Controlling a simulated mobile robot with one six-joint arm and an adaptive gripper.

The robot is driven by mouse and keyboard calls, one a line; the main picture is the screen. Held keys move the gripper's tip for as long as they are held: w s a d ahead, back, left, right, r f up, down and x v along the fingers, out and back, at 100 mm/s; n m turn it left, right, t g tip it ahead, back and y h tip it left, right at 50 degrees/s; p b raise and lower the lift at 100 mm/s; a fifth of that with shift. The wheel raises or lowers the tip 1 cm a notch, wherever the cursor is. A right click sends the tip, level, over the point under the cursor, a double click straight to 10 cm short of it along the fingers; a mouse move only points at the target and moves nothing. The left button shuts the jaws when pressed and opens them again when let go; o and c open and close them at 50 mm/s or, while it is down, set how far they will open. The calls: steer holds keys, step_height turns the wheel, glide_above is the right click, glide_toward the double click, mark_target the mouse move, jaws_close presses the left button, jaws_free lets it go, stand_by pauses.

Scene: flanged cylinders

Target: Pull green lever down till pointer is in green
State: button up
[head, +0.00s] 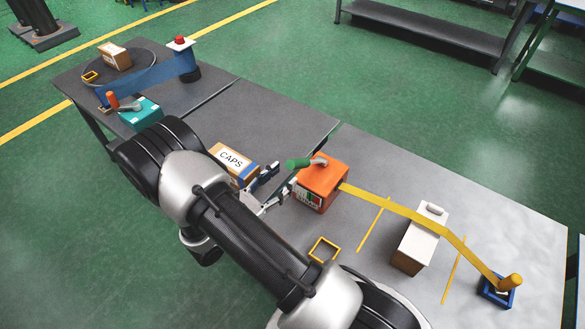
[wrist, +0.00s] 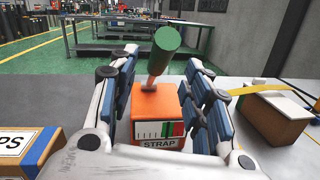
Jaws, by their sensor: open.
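The green lever (head: 298,163) is a green cylindrical grip on a metal arm, fixed to the top of an orange box (head: 328,174). In the wrist view the green grip (wrist: 167,41) stands raised and tilted above the orange box (wrist: 156,102). The front of the box has a white scale panel (wrist: 158,130) marked STRAP, with tick marks, a green band and a red band. I cannot make out the pointer. My gripper (head: 275,184) is open in front of the box. In the wrist view its fingers (wrist: 161,68) stand either side of the box and lever, with nothing gripped.
A CAPS carton (head: 232,162) stands left of my gripper. A yellow strap (head: 400,210) runs from the orange box over a white-topped carton (head: 418,240) to a blue fitting (head: 497,292). A yellow square frame (head: 323,250) lies in front. A second station (head: 140,112) is far left.

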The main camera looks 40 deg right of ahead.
steer(key=v, duration=0.5)
stand_by(0.5)
